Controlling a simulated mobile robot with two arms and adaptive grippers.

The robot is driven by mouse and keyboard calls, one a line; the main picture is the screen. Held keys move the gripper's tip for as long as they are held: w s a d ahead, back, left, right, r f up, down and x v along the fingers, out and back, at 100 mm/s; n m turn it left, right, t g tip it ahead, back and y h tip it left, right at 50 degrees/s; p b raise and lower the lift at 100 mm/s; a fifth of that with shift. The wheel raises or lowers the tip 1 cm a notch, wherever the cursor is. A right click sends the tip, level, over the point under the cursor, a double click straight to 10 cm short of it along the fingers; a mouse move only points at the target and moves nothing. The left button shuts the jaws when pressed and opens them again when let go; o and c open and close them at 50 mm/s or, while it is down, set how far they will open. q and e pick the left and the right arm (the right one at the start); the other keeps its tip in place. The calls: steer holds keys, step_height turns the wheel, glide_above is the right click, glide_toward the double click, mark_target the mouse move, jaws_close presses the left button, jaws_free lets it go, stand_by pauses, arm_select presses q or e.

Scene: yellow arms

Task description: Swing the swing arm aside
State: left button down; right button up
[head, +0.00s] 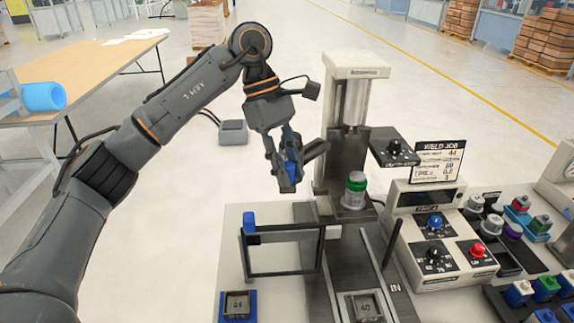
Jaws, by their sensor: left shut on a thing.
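My left gripper (285,174) is to the left of the cream press column (330,110), above the bench edge. Its fingers are shut around a blue grip (292,167), partly covered by the fingers. A short dark bar, seemingly the swing arm (315,151), runs from the grip up toward the column. Where it joins the column is not clear. My right gripper is not in view.
Below stands a dark-framed clear gate (283,252) with a blue knob (249,222). A control box (440,230) and several small parts fill the right. Open floor lies left of the bench.

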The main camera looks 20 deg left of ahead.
arm_select(q)
steer(key=shift+a+m, duration=0.3)
steer(key=shift+a, duration=0.15)
steer(key=shift+w, duration=0.1)
steer(key=c, duration=1.1)
jaws_free()
steer(key=shift+d, duration=0.1)
steer(key=v, duration=1.2)
steer(key=shift+w+d, duration=0.1)
